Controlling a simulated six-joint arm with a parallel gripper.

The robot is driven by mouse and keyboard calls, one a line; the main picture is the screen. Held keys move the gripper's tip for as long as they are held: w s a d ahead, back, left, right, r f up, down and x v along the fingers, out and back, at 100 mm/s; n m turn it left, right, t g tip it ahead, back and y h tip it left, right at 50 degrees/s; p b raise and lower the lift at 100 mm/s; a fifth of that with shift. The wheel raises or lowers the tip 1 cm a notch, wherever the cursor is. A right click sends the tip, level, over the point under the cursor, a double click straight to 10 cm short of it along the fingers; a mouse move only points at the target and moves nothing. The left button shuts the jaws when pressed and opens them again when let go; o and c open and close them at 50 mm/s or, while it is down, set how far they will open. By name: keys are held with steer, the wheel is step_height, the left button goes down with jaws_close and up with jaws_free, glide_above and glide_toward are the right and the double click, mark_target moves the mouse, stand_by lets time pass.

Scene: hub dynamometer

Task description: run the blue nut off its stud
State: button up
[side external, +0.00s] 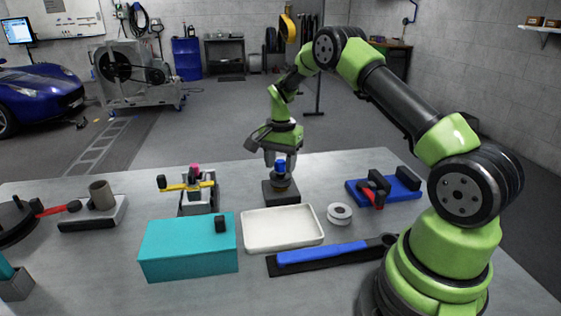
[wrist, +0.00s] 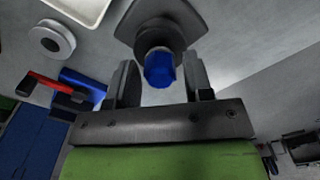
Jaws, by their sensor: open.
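The blue nut (side external: 280,167) sits at the top of a dark stand (side external: 281,193) on the table, below my gripper in the side external view. In the wrist view the blue nut (wrist: 159,70) lies between the two fingers of my gripper (wrist: 160,80), with a visible gap on each side. My gripper (side external: 280,158) is open, pointing down over the stand.
A white tray (side external: 247,241) lies in front of the stand, with a grey ring (side external: 340,214) to its right. A teal box (side external: 165,262), a blue-handled wrench (side external: 320,254) and a blue block with a red-handled clamp (side external: 405,186) stand nearby.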

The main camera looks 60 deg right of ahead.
mark_target(280, 161)
steer(key=m, duration=0.5)
steer(key=shift+m, duration=0.3)
steer(key=m, duration=0.4)
steer(key=shift+m, duration=0.4)
steer(key=shift+c, duration=0.5)
jaws_close()
steer(key=shift+n, duration=0.6)
steer(key=shift+r, duration=3.05)
